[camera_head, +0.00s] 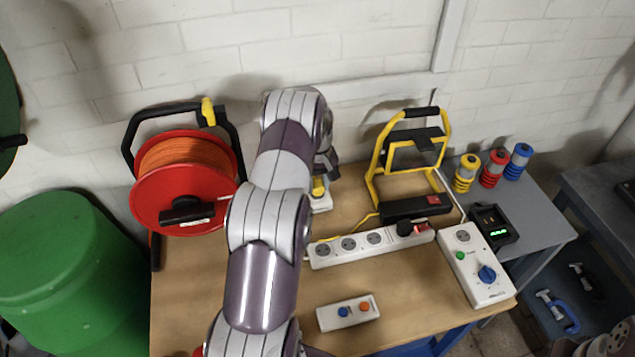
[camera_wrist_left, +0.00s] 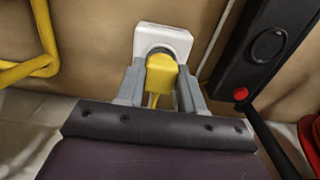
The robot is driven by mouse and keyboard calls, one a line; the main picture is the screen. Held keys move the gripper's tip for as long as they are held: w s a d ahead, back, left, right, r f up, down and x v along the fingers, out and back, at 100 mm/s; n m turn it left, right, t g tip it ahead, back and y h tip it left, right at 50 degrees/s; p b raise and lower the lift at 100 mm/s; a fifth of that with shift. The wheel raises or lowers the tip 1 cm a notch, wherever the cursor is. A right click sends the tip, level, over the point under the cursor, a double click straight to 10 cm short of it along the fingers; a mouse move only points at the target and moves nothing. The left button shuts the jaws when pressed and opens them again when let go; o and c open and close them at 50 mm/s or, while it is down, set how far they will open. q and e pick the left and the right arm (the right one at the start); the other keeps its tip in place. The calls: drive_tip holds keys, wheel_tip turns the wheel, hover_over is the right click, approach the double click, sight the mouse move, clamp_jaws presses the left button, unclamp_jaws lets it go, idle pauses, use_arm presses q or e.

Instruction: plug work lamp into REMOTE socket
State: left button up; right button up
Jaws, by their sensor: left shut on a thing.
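The work lamp (camera_head: 408,150) has a yellow frame and stands at the back of the bench; part of a yellow frame (camera_wrist_left: 47,45) shows in the left wrist view. My left gripper (camera_head: 321,172) is shut on a yellow plug (camera_wrist_left: 161,72), which also shows in the head view (camera_head: 318,187). The plug is at a small white socket unit (camera_wrist_left: 178,38), seen in the head view (camera_head: 322,204) too. The plug covers the socket's face, so I cannot tell how far in it sits. No REMOTE label is readable. My right gripper is not in view.
A white power strip (camera_head: 335,257) lies in front. A two-button white remote (camera_head: 347,313) lies nearer. A white box with a blue knob (camera_head: 470,275) is at right. A red cable reel (camera_head: 160,205) stands at left. My arm hides the middle-left bench.

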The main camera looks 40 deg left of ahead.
sight(317, 184)
use_arm(q)
drive_tip(key=shift+f+b, duration=0.4)
drive_tip(key=shift+f, duration=0.2)
idle(0.4)
drive_tip(key=o, duration=1.1)
drive_tip(key=shift+c, duration=0.2)
wheel_tip(317, 184, up, 8)
drive_tip(key=shift+f+b, duration=0.25)
drive_tip(key=shift+b, duration=0.65)
wheel_tip(317, 184, up, 5)
drive_tip(key=p, duration=0.4)
drive_tip(key=shift+r+p, duration=0.1)
drive_tip(key=shift+p, duration=0.3)
